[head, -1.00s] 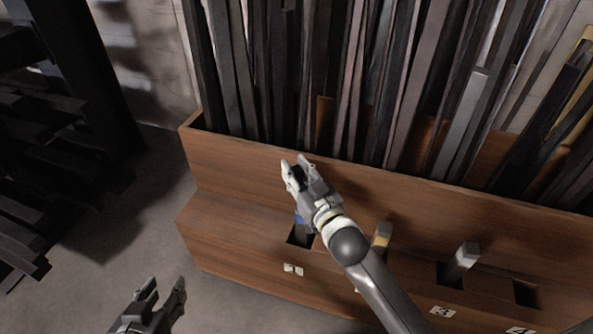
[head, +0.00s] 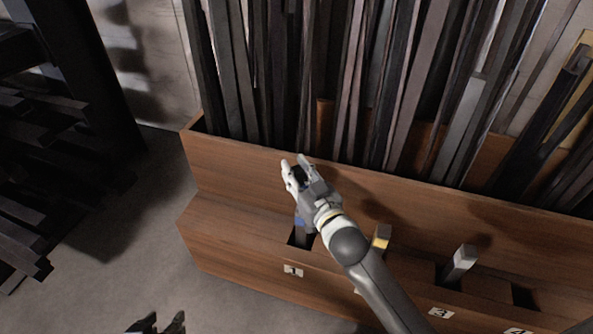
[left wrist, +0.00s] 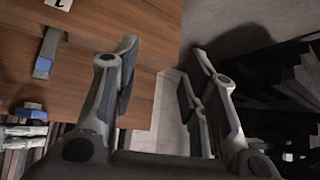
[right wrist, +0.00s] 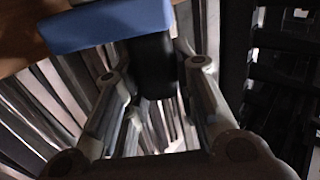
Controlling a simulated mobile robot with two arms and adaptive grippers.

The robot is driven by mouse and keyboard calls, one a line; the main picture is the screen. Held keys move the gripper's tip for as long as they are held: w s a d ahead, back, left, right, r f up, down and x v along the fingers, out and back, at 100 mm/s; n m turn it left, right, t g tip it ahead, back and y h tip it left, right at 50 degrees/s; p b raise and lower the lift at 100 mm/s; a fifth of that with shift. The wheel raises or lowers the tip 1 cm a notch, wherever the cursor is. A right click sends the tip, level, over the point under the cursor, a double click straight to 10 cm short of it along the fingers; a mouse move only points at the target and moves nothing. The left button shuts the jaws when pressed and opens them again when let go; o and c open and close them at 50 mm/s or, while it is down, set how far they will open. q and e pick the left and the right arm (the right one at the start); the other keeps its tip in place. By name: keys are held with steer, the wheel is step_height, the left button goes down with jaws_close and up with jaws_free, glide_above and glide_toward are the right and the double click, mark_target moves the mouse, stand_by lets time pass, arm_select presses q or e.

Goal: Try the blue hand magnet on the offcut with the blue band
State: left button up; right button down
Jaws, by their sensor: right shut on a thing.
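The offcut with the blue band (head: 299,221) stands in the slot marked 1 of the wooden rack; my right gripper partly covers it. It also shows in the left wrist view (left wrist: 48,48), with its blue band near the end. My right gripper (head: 297,162) is just above the offcut and shut on the dark handle of the blue hand magnet (right wrist: 105,26). The magnet's blue block also shows in the left wrist view (left wrist: 30,107), a small gap from the offcut's end. My left gripper (left wrist: 165,55) is open and empty, at the head view's bottom edge (head: 163,322).
The wooden rack (head: 235,170) holds many tall dark bars behind its front board. A yellow-banded offcut (head: 381,238) and a plain grey one (head: 462,258) stand in slots to the right. Dark stock (head: 25,215) is piled at left. Floor (head: 125,235) between is clear.

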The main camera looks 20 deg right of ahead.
steer(key=shift+r+p, duration=0.45)
steer(key=shift+r, duration=0.05)
steer(key=shift+r+p, duration=0.95)
steer(key=shift+p, duration=0.1)
steer(key=shift+r+p, duration=0.3)
arm_select(q)
steer(key=s+a+g+y, duration=0.1)
steer(key=s+g, duration=0.3)
steer(key=s, duration=0.4)
steer(key=shift+a+f, duration=0.35)
steer(key=shift+a, duration=0.45)
steer(key=shift+s, duration=0.1)
